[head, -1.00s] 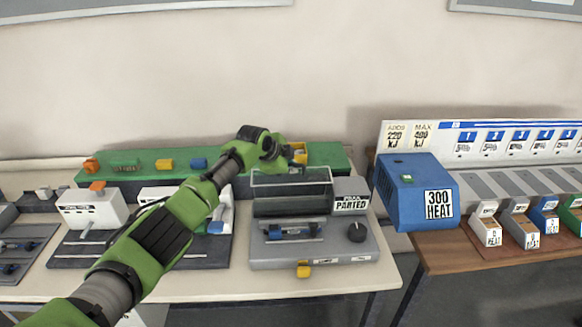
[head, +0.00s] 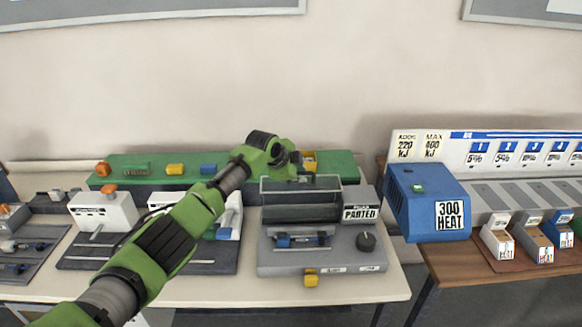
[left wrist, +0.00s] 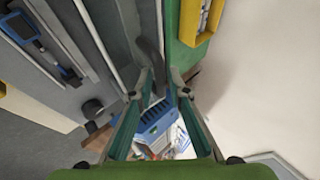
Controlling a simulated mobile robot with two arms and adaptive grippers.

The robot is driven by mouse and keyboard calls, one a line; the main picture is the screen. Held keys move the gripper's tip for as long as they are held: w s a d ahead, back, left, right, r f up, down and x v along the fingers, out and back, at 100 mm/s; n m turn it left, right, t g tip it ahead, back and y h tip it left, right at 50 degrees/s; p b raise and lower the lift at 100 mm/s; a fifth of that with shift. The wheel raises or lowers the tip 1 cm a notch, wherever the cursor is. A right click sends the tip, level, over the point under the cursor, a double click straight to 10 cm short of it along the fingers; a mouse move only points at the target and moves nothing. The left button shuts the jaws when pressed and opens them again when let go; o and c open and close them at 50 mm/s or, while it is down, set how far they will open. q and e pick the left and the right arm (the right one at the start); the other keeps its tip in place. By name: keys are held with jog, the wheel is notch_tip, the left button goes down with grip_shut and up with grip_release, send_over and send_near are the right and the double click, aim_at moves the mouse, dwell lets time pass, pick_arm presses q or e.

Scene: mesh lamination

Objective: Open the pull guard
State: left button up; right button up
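The pull guard (head: 300,208) is a clear box-like cover on the grey press labelled "PARTED" (head: 322,262); it looks down over the press bed. My left gripper (head: 295,163) is at the guard's top rear edge, in front of the green rail. In the left wrist view the two fingers of my left gripper (left wrist: 162,80) stand apart with a gap between them. I cannot tell whether a finger touches the guard. My right gripper is out of view.
A green rail (head: 235,171) with small coloured blocks runs behind the press. A blue heater (head: 405,205) marked "300 HEAT" stands to the right. A white clamp unit (head: 105,213) is on the left. A dark knob (head: 366,242) is on the press front.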

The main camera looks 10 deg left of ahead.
pick_arm(q)
jog(key=v, duration=1.1)
jog(key=shift+s+f, duration=0.1)
